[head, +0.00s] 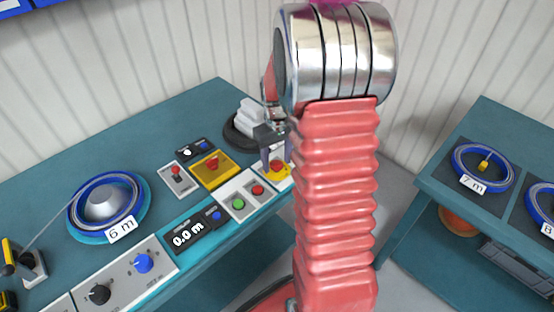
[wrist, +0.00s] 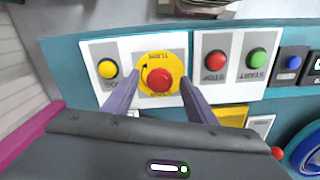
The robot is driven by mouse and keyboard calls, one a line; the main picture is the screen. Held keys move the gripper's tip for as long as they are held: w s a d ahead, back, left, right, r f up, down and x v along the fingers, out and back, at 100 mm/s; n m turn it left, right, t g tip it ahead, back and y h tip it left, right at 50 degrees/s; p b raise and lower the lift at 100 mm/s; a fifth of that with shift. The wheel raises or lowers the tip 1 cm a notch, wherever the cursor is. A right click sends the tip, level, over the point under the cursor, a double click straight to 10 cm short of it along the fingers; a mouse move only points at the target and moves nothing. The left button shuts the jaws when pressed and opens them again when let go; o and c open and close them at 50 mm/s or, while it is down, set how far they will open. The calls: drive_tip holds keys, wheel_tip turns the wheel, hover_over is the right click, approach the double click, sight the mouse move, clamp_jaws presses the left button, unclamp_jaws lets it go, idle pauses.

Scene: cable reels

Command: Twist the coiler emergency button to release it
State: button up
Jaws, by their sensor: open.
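The coiler emergency button (wrist: 158,79) is a red knob on a yellow disc with a turn arrow, seen near the middle of the wrist view. In the head view its yellow disc (head: 279,170) shows at the right end of the control panel, partly covered by my gripper (head: 276,160). My gripper is open. In the wrist view its two purple-grey fingers (wrist: 159,85) stand on the left and right of the red knob, with visible gaps. I cannot tell how far the fingertips are above the panel.
Beside the button are a yellow button (wrist: 108,69), red stop (wrist: 216,61) and green start (wrist: 256,60) buttons. A yellow box with a red button (head: 211,169) and a 0.0 m display (head: 188,235) are nearby. A 6 m cable coil (head: 108,207) lies left; a shelf with coils (head: 482,168) stands right.

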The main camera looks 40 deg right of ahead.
drive_tip(key=shift+c, duration=0.7)
drive_tip(key=c, duration=0.9)
drive_tip(key=shift+c, duration=0.2)
drive_tip(key=shift+m, duration=0.5)
drive_tip(key=m, duration=0.2)
drive_tip(key=shift+a+m, duration=0.1)
drive_tip(key=shift+m, duration=2.4)
drive_tip(key=o, duration=1.1)
